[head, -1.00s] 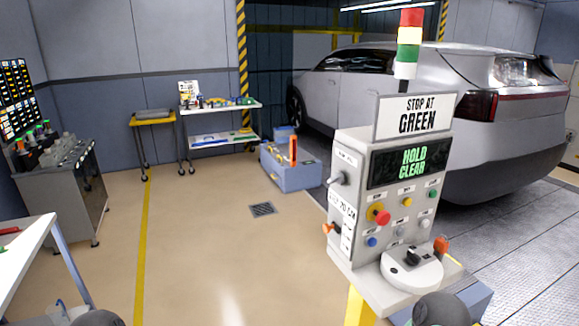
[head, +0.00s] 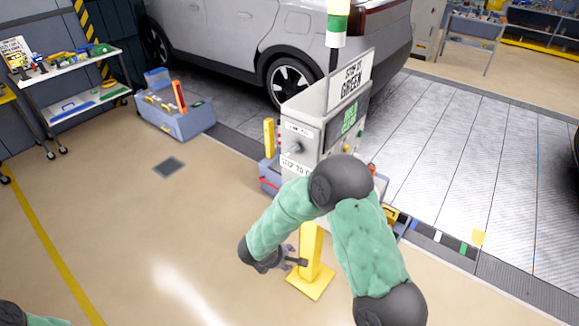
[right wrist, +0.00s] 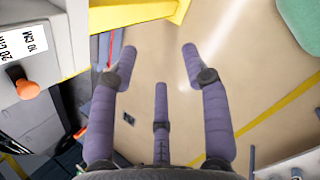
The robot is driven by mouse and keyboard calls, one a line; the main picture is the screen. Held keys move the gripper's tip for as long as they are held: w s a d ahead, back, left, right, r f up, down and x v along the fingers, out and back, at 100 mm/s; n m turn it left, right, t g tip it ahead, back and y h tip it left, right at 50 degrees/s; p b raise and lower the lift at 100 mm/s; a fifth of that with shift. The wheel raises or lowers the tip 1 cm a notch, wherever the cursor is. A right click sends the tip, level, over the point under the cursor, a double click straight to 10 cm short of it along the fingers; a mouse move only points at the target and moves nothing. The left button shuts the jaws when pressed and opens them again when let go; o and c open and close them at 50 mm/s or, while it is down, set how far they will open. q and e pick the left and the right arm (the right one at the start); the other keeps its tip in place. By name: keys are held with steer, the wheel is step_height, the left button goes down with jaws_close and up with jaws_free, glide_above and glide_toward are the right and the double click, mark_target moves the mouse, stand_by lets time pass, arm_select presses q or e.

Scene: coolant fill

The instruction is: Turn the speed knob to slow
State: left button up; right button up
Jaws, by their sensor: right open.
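The grey control box (head: 303,125) stands on a yellow post (head: 311,240) in the head view, its sign reading "STOP AT GREEN". A grey knob (head: 297,146) shows on its left side. My right gripper (head: 292,263) is low beside the post. In the right wrist view its fingers (right wrist: 159,62) are spread and empty over the floor. An orange knob (right wrist: 28,89) on the box's side is apart from them, at left. My left gripper is out of view.
A silver car (head: 230,40) stands behind the box. A blue-grey bin (head: 178,122) with an orange item and a cart (head: 75,80) are at left. A floor drain (head: 169,167) lies in open beige floor.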

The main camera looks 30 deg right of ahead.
steer(key=w+d+r+n+t+h+p, duration=0.1)
steer(key=w+d+r+t+p, duration=0.1)
steer(key=w+r, duration=0.35)
steer(key=w+d+r+t+h+p, duration=0.1)
steer(key=w+r+t+h, duration=0.1)
steer(key=r, duration=0.7)
steer(key=t+h+p, duration=0.3)
glide_toward(290, 151)
arm_select(q)
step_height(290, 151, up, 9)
steer(key=p, duration=0.1)
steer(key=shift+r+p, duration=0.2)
steer(key=shift+p, duration=0.15)
arm_select(e)
steer(key=shift+n, duration=0.5)
steer(key=x, duration=0.8)
steer(key=shift+w+d+f, duration=0.1)
steer(key=shift+w+d, duration=0.1)
steer(key=shift+d, duration=0.1)
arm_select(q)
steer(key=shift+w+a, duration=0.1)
arm_select(e)
jaws_close()
